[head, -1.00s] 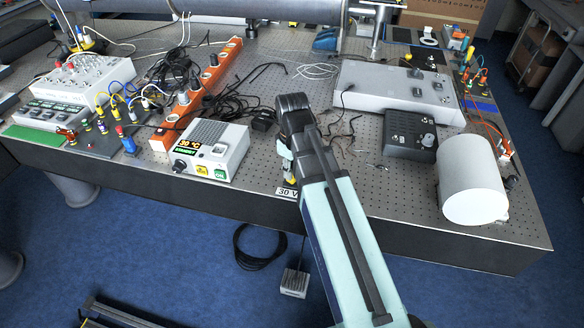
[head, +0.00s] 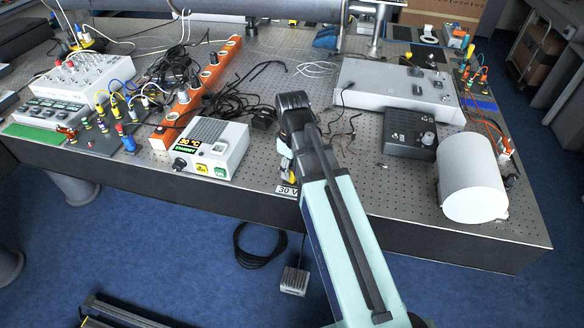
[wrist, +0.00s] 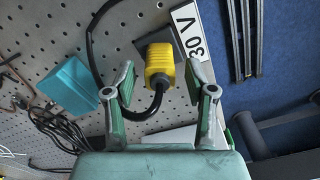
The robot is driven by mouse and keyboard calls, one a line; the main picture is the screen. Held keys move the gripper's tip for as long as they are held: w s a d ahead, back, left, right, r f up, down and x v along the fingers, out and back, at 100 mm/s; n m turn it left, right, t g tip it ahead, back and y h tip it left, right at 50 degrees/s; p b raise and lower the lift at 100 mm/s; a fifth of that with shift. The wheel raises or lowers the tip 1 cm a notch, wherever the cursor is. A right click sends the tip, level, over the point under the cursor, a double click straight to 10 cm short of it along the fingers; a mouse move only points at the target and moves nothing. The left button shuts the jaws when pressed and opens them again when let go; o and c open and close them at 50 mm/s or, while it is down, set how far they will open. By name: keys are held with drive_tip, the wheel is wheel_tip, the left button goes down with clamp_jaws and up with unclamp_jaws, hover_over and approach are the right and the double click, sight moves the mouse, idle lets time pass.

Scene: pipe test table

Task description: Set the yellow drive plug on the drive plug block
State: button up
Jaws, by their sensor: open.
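The yellow drive plug (wrist: 160,68) with its curved black cable is in the middle of the wrist view. Its far end overlaps a dark square block (wrist: 173,36), likely the drive plug block, beside the white 30 V label. Whether the plug is seated on the block or only in front of it I cannot tell. My gripper (wrist: 160,78) is open, with one finger on each side of the plug and visible gaps to it. In the head view, a bit of yellow (head: 293,179) shows below my gripper (head: 287,160); the arm hides most of this spot.
The 30 V label (wrist: 188,32) lies by the table's front edge, with blue floor beyond. A teal block (wrist: 74,86) and black cables (wrist: 50,125) lie to the left in the wrist view. A temperature unit (head: 213,150) stands left of my gripper in the head view.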

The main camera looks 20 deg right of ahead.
sight(292, 168)
wheel_tip(292, 168, up, 12)
drive_tip(key=b, duration=0.2)
idle(0.4)
drive_tip(key=shift+f, duration=0.15)
idle(2.0)
